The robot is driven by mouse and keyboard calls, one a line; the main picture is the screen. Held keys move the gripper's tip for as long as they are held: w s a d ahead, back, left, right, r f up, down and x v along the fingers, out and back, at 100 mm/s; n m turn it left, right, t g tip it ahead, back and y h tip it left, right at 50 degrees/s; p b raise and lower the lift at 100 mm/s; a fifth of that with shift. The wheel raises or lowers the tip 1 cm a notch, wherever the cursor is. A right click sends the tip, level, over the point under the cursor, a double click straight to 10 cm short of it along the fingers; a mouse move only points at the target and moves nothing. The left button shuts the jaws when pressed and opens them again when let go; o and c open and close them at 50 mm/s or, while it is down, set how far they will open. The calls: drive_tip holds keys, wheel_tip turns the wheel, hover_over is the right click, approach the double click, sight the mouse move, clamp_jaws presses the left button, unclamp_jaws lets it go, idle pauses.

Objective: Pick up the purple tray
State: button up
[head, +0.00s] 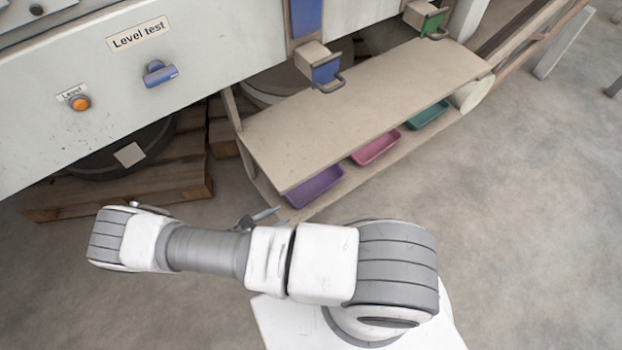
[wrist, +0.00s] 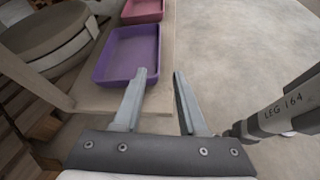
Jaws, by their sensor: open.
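The purple tray (head: 316,187) sits on the low shelf under the beige bench top, at its near end. In the wrist view the purple tray (wrist: 128,54) looks empty, with its near right corner close to my left fingertip. The right finger is over the floor beside the shelf. In the head view only a finger of my gripper (head: 262,216) shows beside the shelf's near end.
A pink tray (head: 376,147) and a teal tray (head: 428,115) stand farther along the same shelf. The bench top (head: 360,105) overhangs the trays. A wooden pallet (head: 150,180) is at left. The grey floor (head: 530,200) at right is clear.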

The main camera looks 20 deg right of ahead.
drive_tip(key=b, duration=0.2)
approach(317, 195)
drive_tip(key=x, duration=0.4)
drive_tip(key=shift+d+r, duration=0.15)
drive_tip(key=shift+d, duration=0.2)
drive_tip(key=x, duration=0.2)
drive_tip(key=b+x, duration=0.1)
drive_tip(key=x, duration=0.2)
drive_tip(key=shift+w+f, duration=0.15)
drive_tip(key=shift+f, duration=0.15)
clamp_jaws()
idle(0.6)
